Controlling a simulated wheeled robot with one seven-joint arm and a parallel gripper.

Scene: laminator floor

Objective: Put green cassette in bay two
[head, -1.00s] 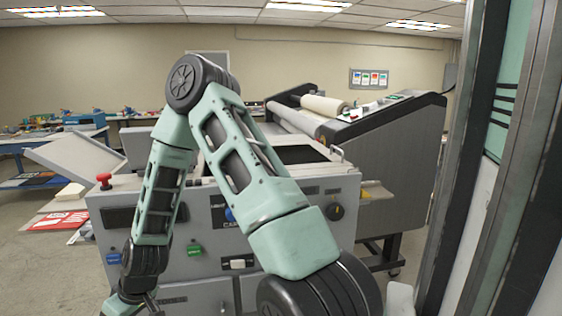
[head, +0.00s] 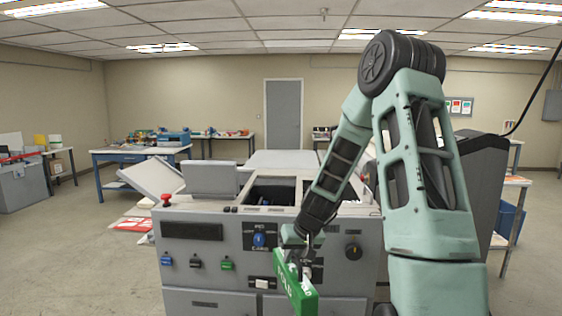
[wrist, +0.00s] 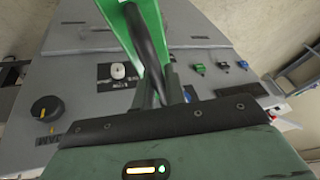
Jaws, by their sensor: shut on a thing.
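I cannot tell which part is bay two.
A raised lid (head: 211,178) stands behind. Floor is clear at left (head: 80,260).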

